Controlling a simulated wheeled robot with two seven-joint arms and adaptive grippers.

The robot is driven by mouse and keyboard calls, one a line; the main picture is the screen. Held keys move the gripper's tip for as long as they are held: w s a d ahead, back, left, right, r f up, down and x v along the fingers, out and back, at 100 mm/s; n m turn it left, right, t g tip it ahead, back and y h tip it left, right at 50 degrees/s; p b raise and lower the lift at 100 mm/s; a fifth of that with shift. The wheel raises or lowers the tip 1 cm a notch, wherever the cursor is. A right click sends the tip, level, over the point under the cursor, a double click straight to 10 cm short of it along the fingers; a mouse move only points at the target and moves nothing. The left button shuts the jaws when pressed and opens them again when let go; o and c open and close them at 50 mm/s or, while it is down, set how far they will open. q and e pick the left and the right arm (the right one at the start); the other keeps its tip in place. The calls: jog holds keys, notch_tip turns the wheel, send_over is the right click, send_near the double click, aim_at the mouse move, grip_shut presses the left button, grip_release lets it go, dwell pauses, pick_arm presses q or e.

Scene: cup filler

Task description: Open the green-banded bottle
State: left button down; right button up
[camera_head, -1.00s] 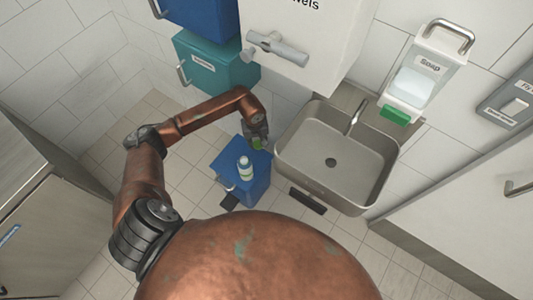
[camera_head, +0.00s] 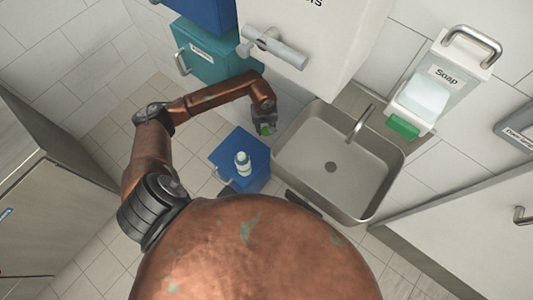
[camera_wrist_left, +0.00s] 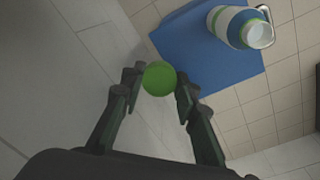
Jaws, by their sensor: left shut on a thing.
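The white bottle with a green band (camera_head: 243,165) stands upright on the blue box (camera_head: 222,152). In the left wrist view the bottle (camera_wrist_left: 236,26) is at the upper right, with its neck end bare of the green cap. My left gripper (camera_head: 264,124) is shut on a round green cap (camera_head: 266,131), above and to the right of the bottle in the head view. In the left wrist view the cap (camera_wrist_left: 159,78) sits between the fingertips, apart from the bottle. My right gripper is not in view.
A steel sink (camera_head: 300,178) with a tap (camera_head: 359,124) is right of the blue box. A teal box (camera_head: 215,52) and a white towel dispenser (camera_head: 330,45) hang behind my left arm. A soap dispenser (camera_head: 425,95) is on the wall. Tiled floor lies left of the box.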

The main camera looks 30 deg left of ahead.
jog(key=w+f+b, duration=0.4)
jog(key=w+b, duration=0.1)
jog(key=b, duration=0.3)
pick_arm(q)
jog(key=shift+g, duration=0.4)
jog(key=f, duration=0.5)
jog(key=f+b, duration=0.1)
jog(key=f, duration=0.5)
jog(key=s+f, duration=0.1)
jog(key=f, duration=0.5)
jog(key=shift+d, duration=0.1)
notch_tip(320, 180, down, 4)
jog(key=shift+f+b, duration=0.25)
jog(key=shift+b, duration=0.7)
jog(key=shift+f, duration=0.1)
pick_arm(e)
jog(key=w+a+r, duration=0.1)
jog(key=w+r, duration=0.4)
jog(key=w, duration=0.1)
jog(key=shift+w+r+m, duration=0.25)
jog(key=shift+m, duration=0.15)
pick_arm(q)
jog(key=shift+f, duration=0.1)
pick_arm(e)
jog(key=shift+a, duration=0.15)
